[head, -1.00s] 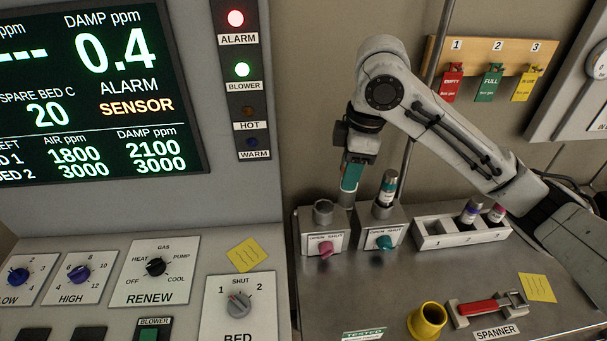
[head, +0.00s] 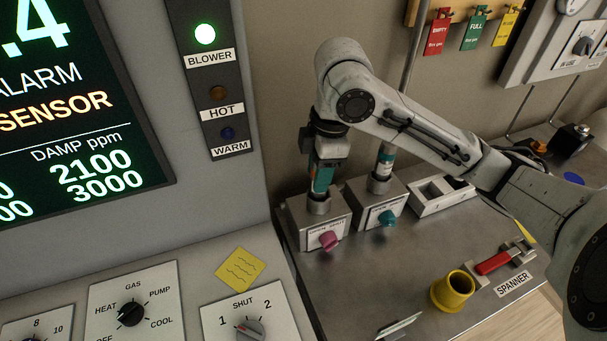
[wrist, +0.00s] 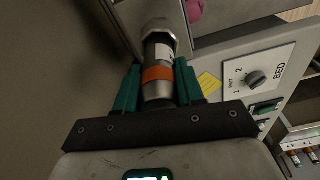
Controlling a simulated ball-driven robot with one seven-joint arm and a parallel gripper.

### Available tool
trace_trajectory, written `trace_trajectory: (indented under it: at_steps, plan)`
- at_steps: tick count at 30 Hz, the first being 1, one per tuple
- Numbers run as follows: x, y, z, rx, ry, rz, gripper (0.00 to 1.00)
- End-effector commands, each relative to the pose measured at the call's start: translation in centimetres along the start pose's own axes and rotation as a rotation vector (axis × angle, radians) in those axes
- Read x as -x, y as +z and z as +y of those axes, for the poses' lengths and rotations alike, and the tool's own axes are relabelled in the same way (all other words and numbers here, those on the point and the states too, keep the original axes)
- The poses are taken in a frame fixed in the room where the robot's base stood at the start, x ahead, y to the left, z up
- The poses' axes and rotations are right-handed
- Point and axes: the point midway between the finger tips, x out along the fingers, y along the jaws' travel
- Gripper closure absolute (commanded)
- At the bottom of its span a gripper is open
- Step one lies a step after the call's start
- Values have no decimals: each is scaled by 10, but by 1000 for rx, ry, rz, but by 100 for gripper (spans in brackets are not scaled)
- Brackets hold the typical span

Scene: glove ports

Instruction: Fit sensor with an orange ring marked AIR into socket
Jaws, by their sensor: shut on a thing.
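The sensor with an orange ring (wrist: 158,75) is in the wrist view, between the green fingers of my gripper (wrist: 158,90), which is shut on it. Its far end meets the metal socket (wrist: 158,28), and the two look in line. How deep it sits I cannot tell, and its label is too small to read. In the head view my gripper (head: 322,178) points down at the left socket (head: 319,203), above the block with the pink knob (head: 330,240). There the fingers mostly hide the sensor.
A second sensor (head: 383,165) stands in the right socket, above the teal knob (head: 388,218). A white rack (head: 440,197) is to its right, partly behind my arm. A yellow cup (head: 453,290) and a red-handled spanner (head: 492,263) lie nearer on the bench. The control panel (head: 180,240) is at left.

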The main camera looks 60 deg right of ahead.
Motion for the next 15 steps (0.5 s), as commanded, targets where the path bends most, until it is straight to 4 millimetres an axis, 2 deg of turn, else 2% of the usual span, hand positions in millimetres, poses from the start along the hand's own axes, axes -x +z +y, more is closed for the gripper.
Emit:
trace_trajectory:
  at_steps: [13,14,15]
  plan:
    - [-6,3,-3,1,-1,-1,100]
    - [-6,4,-3,1,-1,-1,61]
    - [-4,3,-3,1,-1,-1,57]
